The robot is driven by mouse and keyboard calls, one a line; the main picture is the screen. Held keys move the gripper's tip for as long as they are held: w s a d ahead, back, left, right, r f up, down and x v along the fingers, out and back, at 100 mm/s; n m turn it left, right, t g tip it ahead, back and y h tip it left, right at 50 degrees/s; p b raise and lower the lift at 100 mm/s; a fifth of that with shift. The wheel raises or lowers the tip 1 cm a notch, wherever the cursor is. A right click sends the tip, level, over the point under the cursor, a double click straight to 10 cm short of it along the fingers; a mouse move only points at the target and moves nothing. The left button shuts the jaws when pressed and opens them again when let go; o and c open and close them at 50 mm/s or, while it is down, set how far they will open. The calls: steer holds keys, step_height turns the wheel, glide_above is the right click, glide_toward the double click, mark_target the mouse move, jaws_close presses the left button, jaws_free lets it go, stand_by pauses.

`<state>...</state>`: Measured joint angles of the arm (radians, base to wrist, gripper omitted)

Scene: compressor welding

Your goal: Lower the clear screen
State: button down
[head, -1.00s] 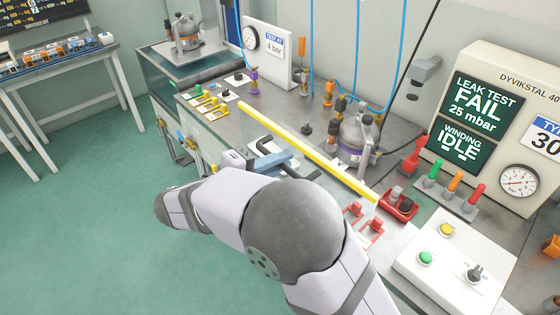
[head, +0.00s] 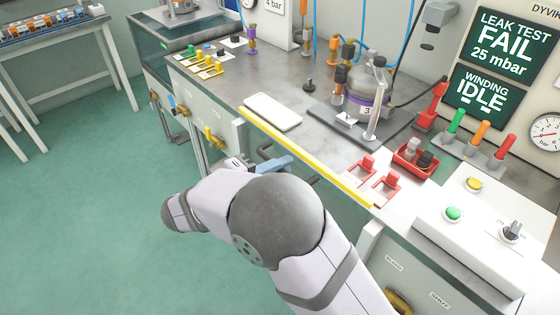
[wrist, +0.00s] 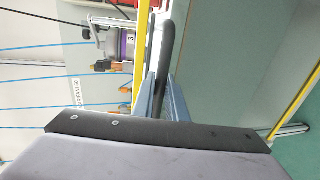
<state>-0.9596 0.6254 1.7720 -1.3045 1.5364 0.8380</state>
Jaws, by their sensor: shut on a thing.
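The clear screen shows mainly as its long yellow edge (head: 320,165), which runs along the front edge of the bench; its clear pane is hard to make out. The yellow edge also shows in the wrist view (wrist: 141,45). A black bar handle (head: 311,180) sits on the front side of the screen, just below the yellow edge. My gripper (head: 285,163) is at this handle, with its blue-grey fingers shut on it. In the wrist view the black handle (wrist: 167,50) lies between the two fingers of my gripper (wrist: 162,85). My arm hides the lower front of the screen.
A compressor (head: 366,98) marked 3 stands on the bench behind the screen. A white flat plate (head: 272,111) lies left of it. Red clamps (head: 376,182) and a white button box (head: 470,215) are at the right. Open floor (head: 90,230) lies to the left.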

step_height(320, 180, down, 6)
steer(key=b, duration=0.3)
steer(key=shift+r, duration=0.1)
steer(key=c, duration=1.8)
jaws_free()
steer(key=shift+a, duration=0.1)
steer(key=v, duration=0.7)
steer(key=shift+s, duration=0.1)
